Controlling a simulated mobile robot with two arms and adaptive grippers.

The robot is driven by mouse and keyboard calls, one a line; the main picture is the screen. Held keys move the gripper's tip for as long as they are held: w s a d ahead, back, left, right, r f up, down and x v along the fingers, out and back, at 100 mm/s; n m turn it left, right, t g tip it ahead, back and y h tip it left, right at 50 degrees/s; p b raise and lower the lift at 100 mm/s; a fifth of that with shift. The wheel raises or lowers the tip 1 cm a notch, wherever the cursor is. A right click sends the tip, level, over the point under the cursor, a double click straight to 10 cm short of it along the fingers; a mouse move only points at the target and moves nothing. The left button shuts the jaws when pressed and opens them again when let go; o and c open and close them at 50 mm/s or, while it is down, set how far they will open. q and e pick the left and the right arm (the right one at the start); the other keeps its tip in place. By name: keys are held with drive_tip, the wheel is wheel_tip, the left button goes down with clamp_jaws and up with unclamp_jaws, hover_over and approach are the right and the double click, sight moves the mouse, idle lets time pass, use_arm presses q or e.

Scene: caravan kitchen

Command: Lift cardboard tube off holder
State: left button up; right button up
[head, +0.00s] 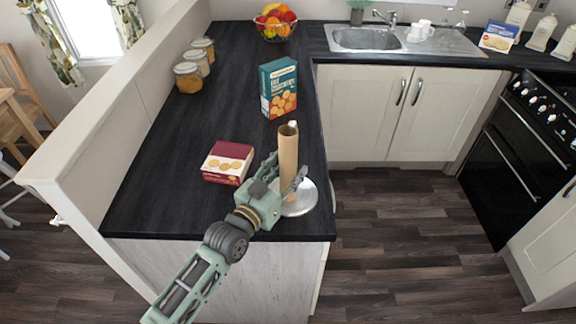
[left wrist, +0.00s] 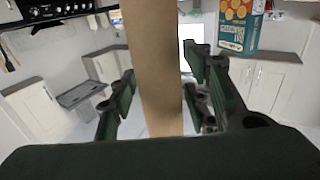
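The brown cardboard tube (head: 288,152) stands upright around the holder, near the front right corner of the dark counter. The holder's pale tip (head: 293,124) shows at the tube's top, and its round metal base (head: 304,205) rests on the counter. My left gripper (head: 289,184) reaches in from the left at the lower part of the tube. My right gripper is in neither view.
A red cracker box (head: 228,161) lies left of the tube, and a teal box (head: 278,88) stands behind it. Jars (head: 188,77) line the wall, with a fruit bowl (head: 275,22) at the back. Open floor (head: 400,235) lies to the right.

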sight(283, 144)
use_arm(q)
drive_tip(key=c, duration=0.5)
drive_tip(key=shift+o, duration=0.2)
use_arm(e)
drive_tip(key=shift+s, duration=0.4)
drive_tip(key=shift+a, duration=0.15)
use_arm(q)
wheel_tip(283, 144, up, 10)
drive_tip(key=shift+b, duration=0.55)
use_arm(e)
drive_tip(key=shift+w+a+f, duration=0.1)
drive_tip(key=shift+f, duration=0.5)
use_arm(q)
drive_tip(key=shift+r, duration=0.1)
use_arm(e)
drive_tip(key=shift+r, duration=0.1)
